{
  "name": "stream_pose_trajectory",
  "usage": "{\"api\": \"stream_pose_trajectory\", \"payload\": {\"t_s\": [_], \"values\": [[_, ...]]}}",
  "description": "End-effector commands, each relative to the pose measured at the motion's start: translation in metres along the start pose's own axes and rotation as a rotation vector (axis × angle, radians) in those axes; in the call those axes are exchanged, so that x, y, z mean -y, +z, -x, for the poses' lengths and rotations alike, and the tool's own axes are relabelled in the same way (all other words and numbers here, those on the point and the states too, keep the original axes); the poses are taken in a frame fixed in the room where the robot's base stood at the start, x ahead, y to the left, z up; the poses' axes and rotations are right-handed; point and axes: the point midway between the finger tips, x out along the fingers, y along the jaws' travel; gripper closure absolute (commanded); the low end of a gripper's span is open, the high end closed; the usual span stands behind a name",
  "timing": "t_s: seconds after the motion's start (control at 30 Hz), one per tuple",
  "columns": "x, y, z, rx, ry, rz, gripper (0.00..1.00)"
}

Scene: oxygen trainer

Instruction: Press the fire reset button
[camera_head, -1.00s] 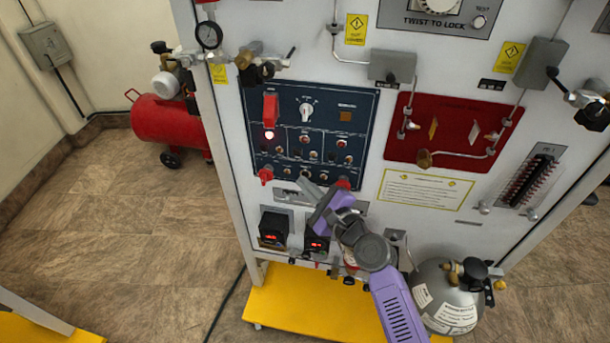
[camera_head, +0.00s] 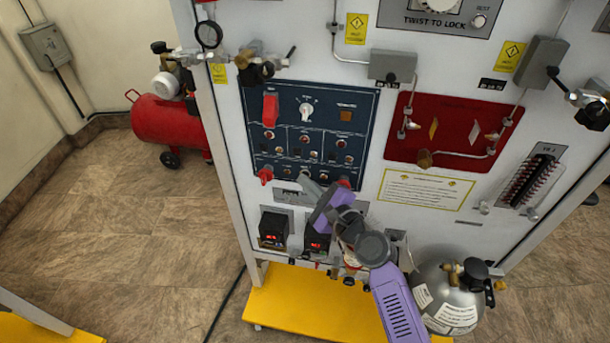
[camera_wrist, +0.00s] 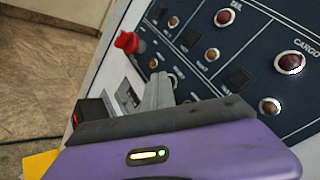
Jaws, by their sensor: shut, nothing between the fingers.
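The dark blue control panel (camera_head: 312,130) is on the white trainer face. It carries several small round buttons and lamps, a red guarded switch (camera_head: 270,110) and a white rotary knob (camera_head: 306,110). I cannot read which button is the fire reset. My gripper (camera_head: 308,182) is shut and empty at the panel's lower edge; its fingers (camera_wrist: 158,90) also show in the wrist view. There they point at the lower row of buttons and hide part of it; contact cannot be told. Red lamps labelled TAIL (camera_wrist: 223,18) and CARGO (camera_wrist: 290,62) show above and right of the fingers.
Red knobs (camera_head: 265,175) stick out at the panel's lower corners. Two black displays (camera_head: 273,230) sit below. A red panel with pipes (camera_head: 450,130) is to the right. A grey cylinder (camera_head: 447,290) stands on the yellow base (camera_head: 295,300).

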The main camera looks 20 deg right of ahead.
Motion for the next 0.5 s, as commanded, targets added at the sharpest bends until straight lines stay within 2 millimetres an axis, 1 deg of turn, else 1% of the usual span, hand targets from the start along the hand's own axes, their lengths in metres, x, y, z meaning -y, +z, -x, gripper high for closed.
{"api": "stream_pose_trajectory", "payload": {"t_s": [0.27, 0.5], "values": [[-0.0002, 0.0002, 0.0011, -0.001, -0.001, 0.0, 1.0], [-0.006, 0.0059, 0.0087, -0.001, 0.002, 0.0, 1.0]]}}
